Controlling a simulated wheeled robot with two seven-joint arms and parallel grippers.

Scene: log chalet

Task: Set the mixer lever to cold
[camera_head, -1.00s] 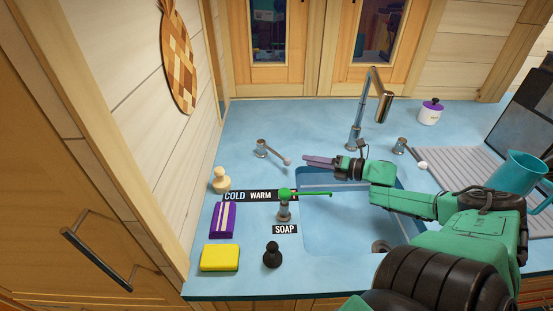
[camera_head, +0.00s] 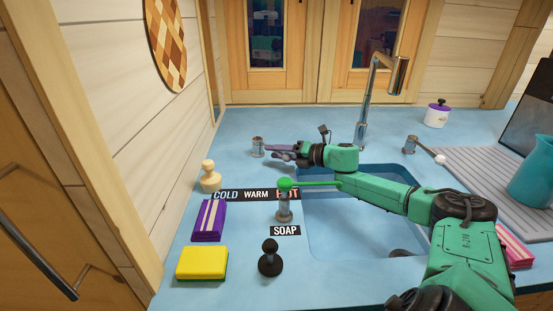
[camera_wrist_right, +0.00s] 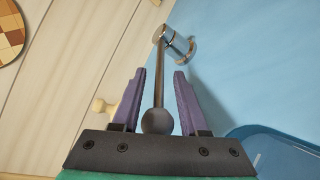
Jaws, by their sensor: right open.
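The mixer lever is a metal post (camera_head: 258,147) with a thin rod and ball end, left of the sink. The rod points right, towards my gripper. A label strip in front reads COLD (camera_head: 226,195), WARM and HOT, with HOT partly covered by the green soap pump. My right gripper (camera_head: 276,151) is open at the lever, with its purple fingers reaching left. In the right wrist view, the lever's rod (camera_wrist_right: 159,80) runs between the open fingers (camera_wrist_right: 160,74), and its grey ball sits near the palm. I cannot tell whether either finger touches it. My left gripper is not in view.
A wooden knob-like object (camera_head: 210,177), purple packet (camera_head: 209,221), yellow sponge (camera_head: 202,263) and black knob-like object (camera_head: 270,260) stand left. A second, white-balled lever (camera_head: 411,145) is right of the tall faucet (camera_head: 365,110).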

